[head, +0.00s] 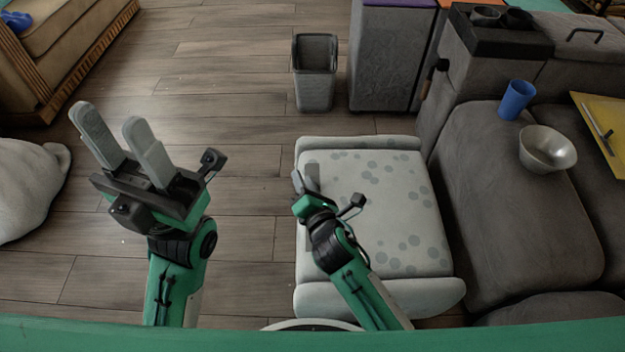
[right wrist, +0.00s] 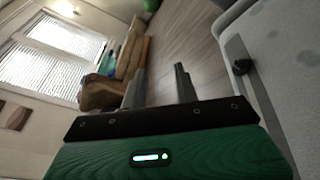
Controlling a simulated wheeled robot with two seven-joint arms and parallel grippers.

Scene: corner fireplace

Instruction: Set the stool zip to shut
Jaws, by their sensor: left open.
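The stool (head: 385,200) is a pale grey padded seat with darker spots, in front of the sofa in the head view. At the right of the right wrist view, a dark strip, seemingly the zip (right wrist: 262,100), runs along the stool (right wrist: 290,55), with a small black pull (right wrist: 242,67) on it. My right gripper (head: 304,180) is at the stool's left edge in the head view. Its fingers (right wrist: 160,78) are apart and empty, left of the pull. My left gripper (head: 108,122) is open and empty above the floor, left of the stool.
A dark grey bin (head: 315,72) and a grey cabinet (head: 390,60) stand behind the stool. The grey sofa (head: 510,190) on the right bears a blue cup (head: 516,99) and a metal bowl (head: 547,150).

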